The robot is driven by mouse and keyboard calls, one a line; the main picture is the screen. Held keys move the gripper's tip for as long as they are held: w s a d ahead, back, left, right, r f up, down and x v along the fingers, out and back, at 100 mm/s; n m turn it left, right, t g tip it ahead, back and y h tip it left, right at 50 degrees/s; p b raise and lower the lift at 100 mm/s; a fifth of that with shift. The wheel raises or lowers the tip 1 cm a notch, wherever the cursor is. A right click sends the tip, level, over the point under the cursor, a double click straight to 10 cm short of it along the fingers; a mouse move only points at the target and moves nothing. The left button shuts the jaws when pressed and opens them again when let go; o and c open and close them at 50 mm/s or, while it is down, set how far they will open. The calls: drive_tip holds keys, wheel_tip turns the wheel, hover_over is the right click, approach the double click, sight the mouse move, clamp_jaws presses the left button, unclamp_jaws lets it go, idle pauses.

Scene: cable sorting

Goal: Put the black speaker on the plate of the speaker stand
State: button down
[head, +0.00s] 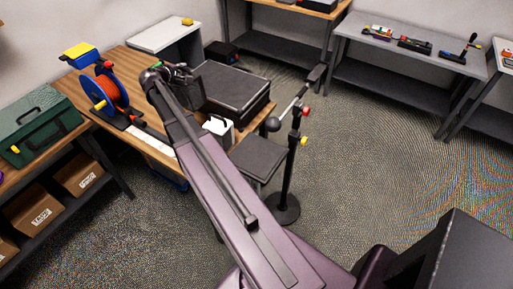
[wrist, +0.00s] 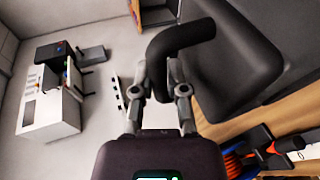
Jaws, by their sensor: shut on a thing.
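The black speaker (head: 191,96) hangs from my gripper (head: 176,72) above the wooden table, beside the black case. In the wrist view, my gripper (wrist: 160,68) has its fingers at the curved black handle (wrist: 178,38) of the speaker, whose dark body (wrist: 238,62) fills the upper right. A dark square plate (head: 258,157), seemingly that of the speaker stand, is right of the table and apart from the speaker. My arm partly hides what is under the plate.
On the table (head: 125,58) are a cable reel (head: 110,90) and a black case (head: 232,88). A black pole stand with a round base (head: 283,209) and slanted boom stands beside the plate. Open floor lies to the right.

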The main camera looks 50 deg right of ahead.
drive_tip(key=shift+r+p, duration=2.45)
drive_tip(key=shift+r, duration=0.5)
